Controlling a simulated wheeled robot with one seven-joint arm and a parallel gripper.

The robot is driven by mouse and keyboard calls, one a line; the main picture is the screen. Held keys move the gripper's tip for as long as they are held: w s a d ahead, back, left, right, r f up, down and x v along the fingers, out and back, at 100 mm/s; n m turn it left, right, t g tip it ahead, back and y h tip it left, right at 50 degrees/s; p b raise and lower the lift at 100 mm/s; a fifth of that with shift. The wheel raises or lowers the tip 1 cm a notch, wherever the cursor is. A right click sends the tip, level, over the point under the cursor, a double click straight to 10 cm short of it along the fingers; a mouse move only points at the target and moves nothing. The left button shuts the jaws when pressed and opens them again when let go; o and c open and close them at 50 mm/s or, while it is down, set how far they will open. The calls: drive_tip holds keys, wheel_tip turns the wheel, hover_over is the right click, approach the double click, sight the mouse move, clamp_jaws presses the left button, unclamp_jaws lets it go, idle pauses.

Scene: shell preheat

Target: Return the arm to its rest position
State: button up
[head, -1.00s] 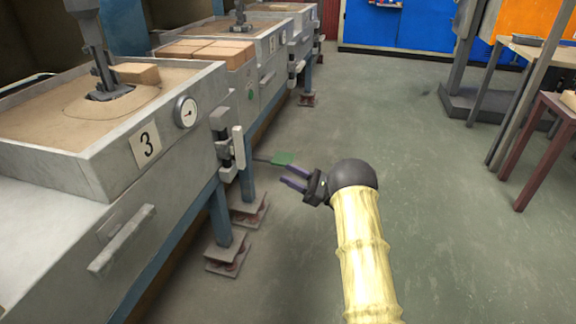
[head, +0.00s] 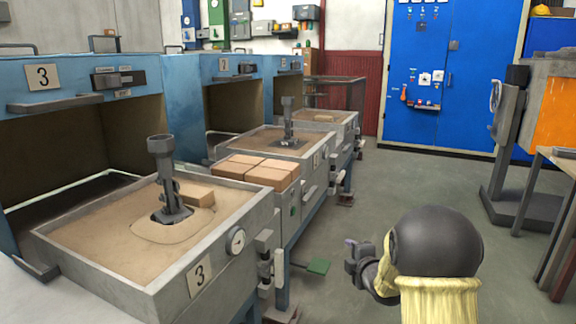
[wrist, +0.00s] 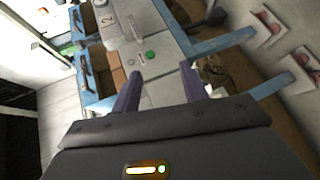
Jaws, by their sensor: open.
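My gripper (head: 352,248) is at the lower right of the head view, out over the floor to the right of the sand trays and clear of them. In the wrist view its two purple fingers (wrist: 158,90) stand apart with nothing between them. My arm shows as a pale yellow sleeve with a dark round joint, which hides part of the floor. The wrist view looks tilted towards the blue frame and a panel with a green button (wrist: 150,54).
The tray marked 3 (head: 160,235) holds sand, a metal tool (head: 170,185) and a brick (head: 197,195). Several bricks (head: 262,166) lie behind it. A green pedal (head: 318,267) sits near the floor left of my gripper. A blue cabinet (head: 440,60) stands behind; open floor (head: 400,180) lies between.

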drive_tip(key=s+a+r+m+g+h+p, duration=0.15)
drive_tip(key=s+m+g+p, duration=0.25)
drive_tip(key=s+m, duration=0.5)
drive_tip(key=s+r+m+g+p, duration=0.3)
drive_tip(key=s+m+g+p, duration=0.1)
drive_tip(key=s, duration=0.9)
drive_tip(key=s+a+r+m+g+h+p, duration=0.1)
drive_tip(key=s+r+m+g+p, duration=0.25)
drive_tip(key=s+m, duration=0.55)
wheel_tip(320, 180, up, 36)
drive_tip(key=s+n+p, duration=0.1)
drive_tip(key=n+p, duration=0.1)
drive_tip(key=p, duration=3.4)
drive_tip(key=shift+s+p, duration=0.35)
drive_tip(key=shift+p, duration=0.05)
